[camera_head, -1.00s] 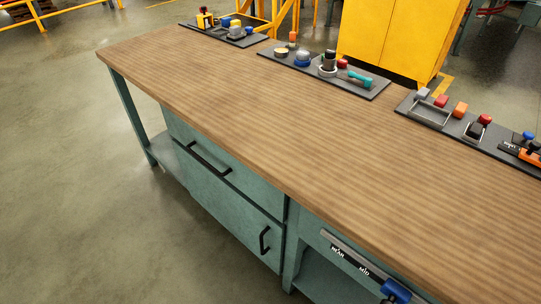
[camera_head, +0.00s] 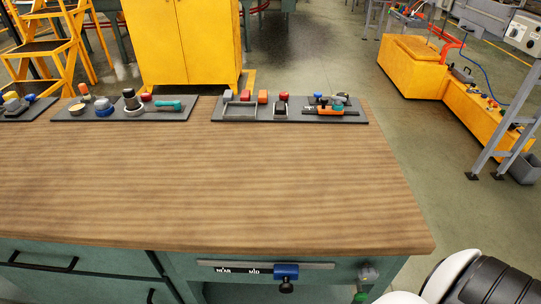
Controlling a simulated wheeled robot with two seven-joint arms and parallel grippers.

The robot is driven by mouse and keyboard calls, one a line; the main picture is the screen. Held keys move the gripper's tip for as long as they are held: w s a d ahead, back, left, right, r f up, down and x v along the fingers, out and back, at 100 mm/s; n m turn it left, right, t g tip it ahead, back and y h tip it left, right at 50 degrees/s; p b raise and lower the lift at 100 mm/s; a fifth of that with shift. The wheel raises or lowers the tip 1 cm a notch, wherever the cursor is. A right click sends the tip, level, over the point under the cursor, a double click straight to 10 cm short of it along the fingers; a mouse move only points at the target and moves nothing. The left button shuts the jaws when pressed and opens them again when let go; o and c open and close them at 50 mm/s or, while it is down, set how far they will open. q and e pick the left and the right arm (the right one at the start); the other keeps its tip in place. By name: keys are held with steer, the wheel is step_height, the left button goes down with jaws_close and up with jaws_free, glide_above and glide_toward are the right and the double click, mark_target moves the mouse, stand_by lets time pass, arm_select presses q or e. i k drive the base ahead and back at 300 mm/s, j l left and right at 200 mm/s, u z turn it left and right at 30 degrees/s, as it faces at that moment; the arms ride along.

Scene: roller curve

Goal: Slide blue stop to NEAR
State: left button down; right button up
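The blue stop (camera_head: 286,271) sits on a pale horizontal rail (camera_head: 213,263) on the bench's front, below the top edge. It has a dark knob on its lower front. The NEAR label (camera_head: 222,271) and the MID label (camera_head: 254,271) are left of the stop, which stands just right of MID. Any label behind the stop is hidden. Neither gripper is in view. A white and black link of my arm shows at the lower right, apart from the stop.
The wooden bench top (camera_head: 200,190) is clear in front of several dark tool trays at its back edge. A small grey and green fitting (camera_head: 367,274) is right of the rail. Drawers with black handles (camera_head: 38,262) are at left. Open floor lies right of the bench.

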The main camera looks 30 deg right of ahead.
mark_target(285, 273)
steer(key=z, duration=1.15)
